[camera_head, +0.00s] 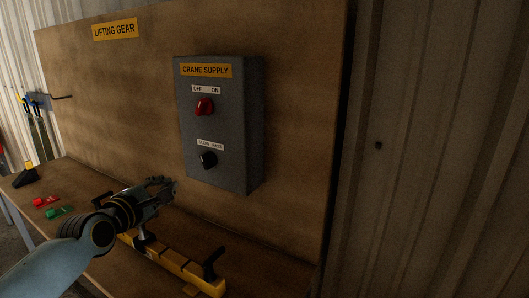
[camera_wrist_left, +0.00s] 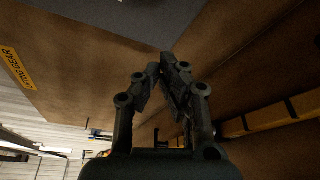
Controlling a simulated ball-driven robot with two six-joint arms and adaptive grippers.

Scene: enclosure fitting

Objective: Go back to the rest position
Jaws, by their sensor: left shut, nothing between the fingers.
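My left gripper (camera_head: 163,188) reaches in from the lower left in the head view. It is shut and empty, in front of the brown board and below and left of the grey crane supply box (camera_head: 218,125). In the left wrist view its fingers (camera_wrist_left: 168,68) meet with nothing between them. The box carries a red knob (camera_head: 204,106) under an OFF/ON label and a black knob (camera_head: 208,159) under a SLOW/FAST label. The gripper appears apart from the box. My right gripper does not show.
A yellow bar-shaped tool (camera_head: 178,267) with a black upright handle lies on the bench below my left arm. Red (camera_head: 46,200) and green (camera_head: 60,212) small items and a black wedge-like thing (camera_head: 27,176) lie at the left. Tools hang at the board's left edge. A corrugated wall stands right.

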